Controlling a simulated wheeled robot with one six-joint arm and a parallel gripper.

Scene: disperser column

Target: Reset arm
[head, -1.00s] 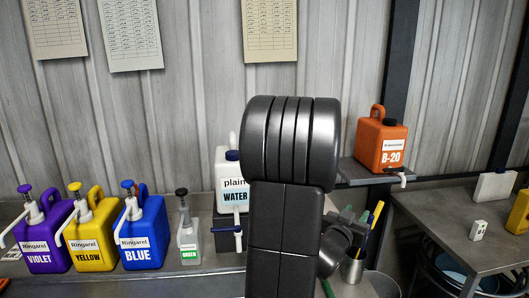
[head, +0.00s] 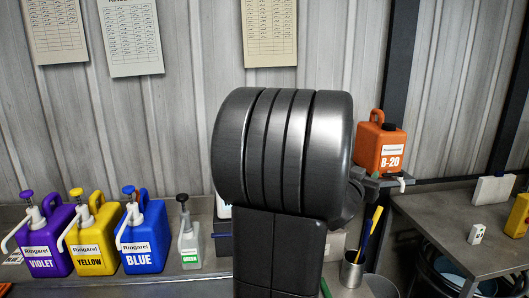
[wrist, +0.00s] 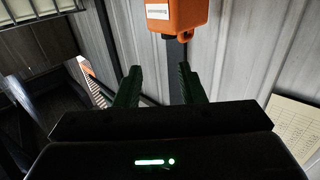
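My gripper (wrist: 156,76) shows in the wrist view. Its two dark fingers stand apart with nothing between them, so it is open. The orange B-20 container (head: 380,145) sits on a small wall shelf at the right in the head view. An orange container (wrist: 186,14) also shows in the wrist view, beyond the fingertips and apart from them. My arm fills the middle of the head view and hides most of the plain water container (head: 224,211).
Violet (head: 45,240), yellow (head: 91,238) and blue (head: 142,238) pump containers and a small green-labelled bottle (head: 189,240) line the bench at left. A metal cup (head: 352,270) holds tools right of my arm. A side table (head: 445,220) stands at right.

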